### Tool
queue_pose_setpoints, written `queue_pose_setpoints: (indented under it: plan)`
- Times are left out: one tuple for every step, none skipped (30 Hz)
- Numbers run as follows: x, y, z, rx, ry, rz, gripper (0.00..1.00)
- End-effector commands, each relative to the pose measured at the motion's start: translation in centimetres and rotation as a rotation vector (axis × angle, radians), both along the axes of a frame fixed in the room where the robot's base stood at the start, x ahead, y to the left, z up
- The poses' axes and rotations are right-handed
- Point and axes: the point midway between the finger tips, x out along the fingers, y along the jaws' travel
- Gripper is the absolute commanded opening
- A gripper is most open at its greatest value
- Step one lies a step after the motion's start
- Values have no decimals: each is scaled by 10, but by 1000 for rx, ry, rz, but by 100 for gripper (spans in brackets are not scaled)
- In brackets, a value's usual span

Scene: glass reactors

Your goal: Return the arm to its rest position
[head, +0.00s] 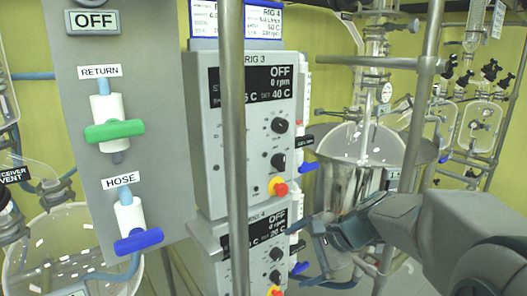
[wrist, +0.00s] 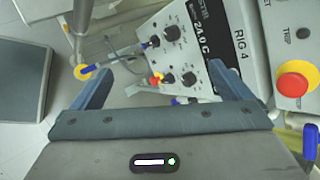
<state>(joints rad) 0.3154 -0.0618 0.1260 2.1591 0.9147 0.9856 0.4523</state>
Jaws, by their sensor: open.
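My arm (head: 450,225) reaches in from the lower right in the head view. My gripper (head: 300,252) is at its end, pointing left beside the lower control box, labelled RIG 4 (head: 213,250). In the wrist view the two blue fingers of my gripper (wrist: 160,80) stand wide apart with nothing between them. The RIG 4 panel (wrist: 207,42) with its black knobs and a red-and-yellow button shows beyond the fingers. I cannot tell the exact gap between the fingers and the box.
The RIG 3 box (head: 205,130) stands above RIG 4, behind a vertical metal post (head: 233,150). A grey panel (head: 75,180) with green and blue valve handles is at left. A glass reactor (head: 350,150) and another post (head: 425,100) stand close behind my arm.

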Motion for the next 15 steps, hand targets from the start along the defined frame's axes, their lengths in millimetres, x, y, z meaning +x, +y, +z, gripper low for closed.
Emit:
queue_pose_setpoints:
  plan:
    - [-23, 3, -2, -99, -27, 91, 98]
    - [-35, 2, -5, -159, -43, 144, 98]
    - [-50, -1, -10, -237, -62, 217, 98]
    - [-62, -3, -12, -294, -77, 273, 98]
    - [-73, -6, -15, -352, -91, 330, 98]
    - [-87, -11, -18, -426, -112, 404, 98]
    - [-97, -15, -21, -481, -126, 461, 98]
    - [-106, -19, -23, -534, -141, 516, 98]
    - [-118, -25, -25, -600, -160, 588, 98]
    - [-126, -29, -27, -646, -172, 640, 98]
    - [-133, -34, -28, -691, -185, 688, 98]
    - [-141, -40, -29, -745, -200, 748, 98]
    - [-146, -44, -30, -779, -210, 789, 98]
    - [-150, -47, -31, -811, -219, 825, 98]
    - [-155, -52, -32, -847, -228, 866, 98]
